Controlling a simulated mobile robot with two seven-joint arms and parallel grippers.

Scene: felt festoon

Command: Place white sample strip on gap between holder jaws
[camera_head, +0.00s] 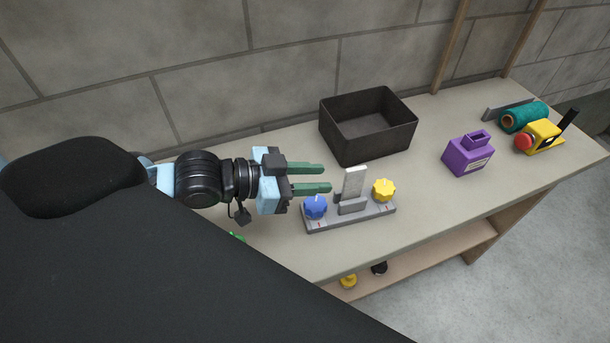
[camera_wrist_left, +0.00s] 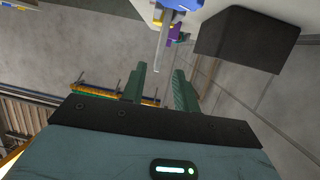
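The white sample strip (camera_head: 355,180) stands upright at the grey holder block (camera_head: 352,206), between the blue knob (camera_head: 315,206) and the yellow knob (camera_head: 383,189). Its lower end meets the jaws; how deep it sits is hidden. The holder's base (camera_head: 345,220) lies flat on the bench. My left gripper (camera_head: 324,178) is open, its green fingers pointing right, just left of the strip and apart from it. In the left wrist view, the strip (camera_wrist_left: 164,50) shows beyond the empty gap between the fingertips (camera_wrist_left: 159,73). My right gripper is not in view.
An empty dark bin (camera_head: 368,150) stands behind the holder. A purple box (camera_head: 468,154), a teal roll (camera_head: 524,117) and a yellow device with a red button (camera_head: 541,137) are farther right. The bench (camera_head: 425,190) is clear between holder and purple box.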

